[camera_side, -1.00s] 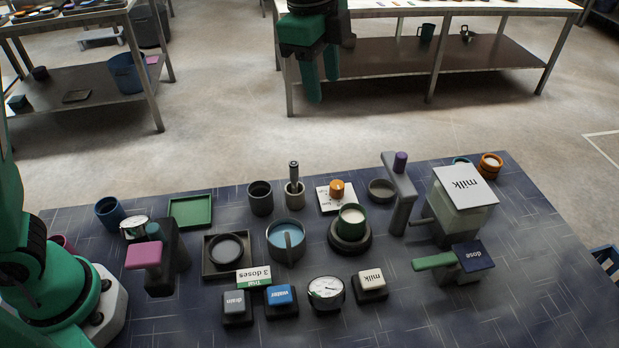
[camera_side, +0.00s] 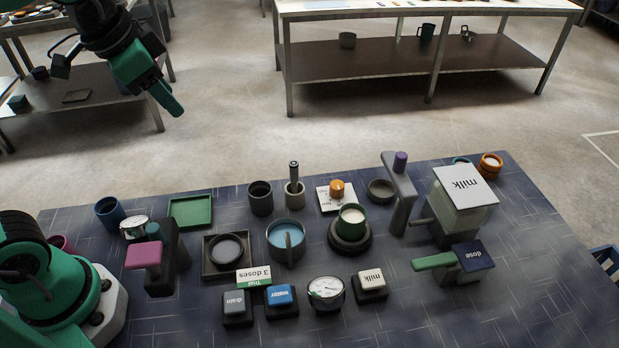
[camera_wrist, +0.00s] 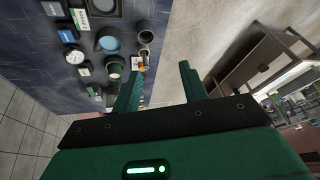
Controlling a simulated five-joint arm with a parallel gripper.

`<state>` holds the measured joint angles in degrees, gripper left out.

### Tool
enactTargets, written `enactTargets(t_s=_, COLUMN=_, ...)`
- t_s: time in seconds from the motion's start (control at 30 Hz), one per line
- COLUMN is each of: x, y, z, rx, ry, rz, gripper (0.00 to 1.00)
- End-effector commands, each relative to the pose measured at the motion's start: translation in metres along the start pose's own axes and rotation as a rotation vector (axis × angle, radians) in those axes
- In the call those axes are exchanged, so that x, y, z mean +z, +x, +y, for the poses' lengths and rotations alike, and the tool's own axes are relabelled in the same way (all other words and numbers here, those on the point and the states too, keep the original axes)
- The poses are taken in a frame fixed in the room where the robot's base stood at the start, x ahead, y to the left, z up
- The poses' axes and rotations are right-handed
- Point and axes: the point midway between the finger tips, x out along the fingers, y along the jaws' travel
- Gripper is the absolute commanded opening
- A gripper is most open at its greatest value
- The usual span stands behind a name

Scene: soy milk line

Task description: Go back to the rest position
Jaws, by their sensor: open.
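My gripper (camera_side: 168,98) is raised high above and behind the far left part of the work table, well away from everything on it. It is green. In the wrist view my gripper (camera_wrist: 160,88) shows two green fingers standing apart with nothing between them. The work table (camera_side: 420,320) has a dark blue top, and its objects lie far below the fingers in the wrist view. No object is held.
On the table stand a milk dispenser (camera_side: 458,205), a blue-filled pot (camera_side: 279,236), a green cup (camera_side: 351,221), a dial gauge (camera_side: 326,292), a green tray (camera_side: 190,211) and a pink-handled device (camera_side: 146,256). Steel shelves (camera_side: 370,60) stand behind. The air around my gripper is clear.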

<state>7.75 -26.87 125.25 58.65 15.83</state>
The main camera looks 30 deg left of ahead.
Motion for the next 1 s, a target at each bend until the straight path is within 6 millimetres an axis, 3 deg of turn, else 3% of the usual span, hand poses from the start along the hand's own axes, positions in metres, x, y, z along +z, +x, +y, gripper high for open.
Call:
enactTargets(t_s=0.2, x=0.051, y=0.008, z=-0.006, rx=-0.042, ry=-0.221, rz=0.045, gripper=0.43)
enactTargets(t_s=0.4, x=0.08, y=0.017, z=-0.007, rx=-0.065, ry=-0.356, rz=0.074, gripper=0.43)
enactTargets(t_s=0.6, x=0.089, y=0.02, z=-0.006, rx=-0.071, ry=-0.4, rz=0.083, gripper=0.43)
enactTargets(t_s=1.0, x=0.089, y=0.02, z=-0.006, rx=-0.071, ry=-0.399, rz=0.082, gripper=0.43)
